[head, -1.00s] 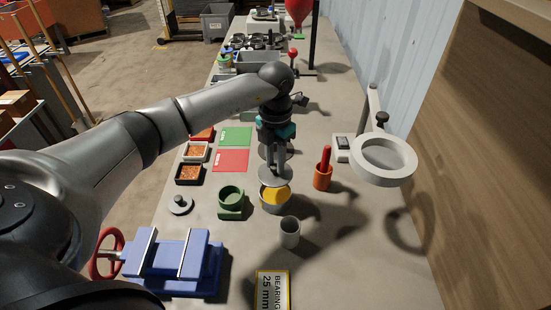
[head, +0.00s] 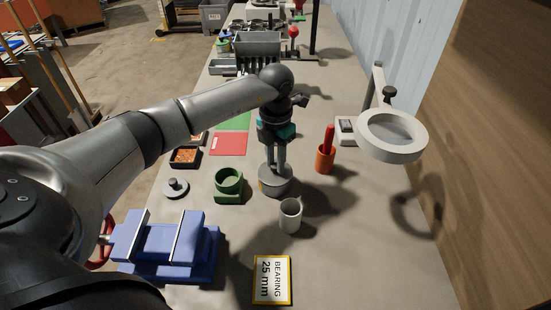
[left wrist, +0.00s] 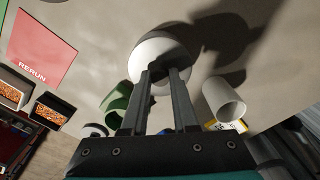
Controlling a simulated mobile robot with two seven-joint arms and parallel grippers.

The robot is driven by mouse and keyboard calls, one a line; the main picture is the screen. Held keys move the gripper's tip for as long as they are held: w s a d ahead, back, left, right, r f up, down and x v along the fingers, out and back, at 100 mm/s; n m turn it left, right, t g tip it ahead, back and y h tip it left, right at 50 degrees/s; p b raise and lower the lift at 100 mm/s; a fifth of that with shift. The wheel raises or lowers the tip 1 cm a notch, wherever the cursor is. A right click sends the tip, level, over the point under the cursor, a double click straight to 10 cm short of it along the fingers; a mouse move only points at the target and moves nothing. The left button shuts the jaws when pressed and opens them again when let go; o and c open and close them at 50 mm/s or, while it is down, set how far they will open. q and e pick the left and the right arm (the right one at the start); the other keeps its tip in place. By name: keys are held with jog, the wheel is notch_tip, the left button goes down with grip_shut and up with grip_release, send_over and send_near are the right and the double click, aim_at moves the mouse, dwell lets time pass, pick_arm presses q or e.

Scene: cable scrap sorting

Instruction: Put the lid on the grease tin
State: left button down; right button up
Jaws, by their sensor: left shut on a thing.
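The grease tin (head: 276,189) is a short round grey tin on the bench, right of the green cup-shaped holder. The grey lid (head: 268,172) lies over its mouth, and the grease is hidden except perhaps a thin yellow patch at the left. I cannot tell whether the lid is fully seated. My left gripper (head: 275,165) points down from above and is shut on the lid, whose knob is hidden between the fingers. In the left wrist view, the pale round shape of lid and tin (left wrist: 158,50) shows beyond the fingertips. My right gripper is not in view.
Close by stand a green holder (head: 229,184), a pale cup (head: 290,216) and an orange pot (head: 325,160) with a red handle. A grey knobbed disc (head: 176,188), blue vise (head: 170,248), bearing sign (head: 272,280) and ring lamp (head: 394,137) stand farther out.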

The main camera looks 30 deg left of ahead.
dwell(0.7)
pick_arm(q)
jog(key=c, duration=0.6)
grip_release()
notch_tip(320, 180, up, 15)
jog(key=p, duration=0.1)
jog(key=shift+w+r, duration=0.15)
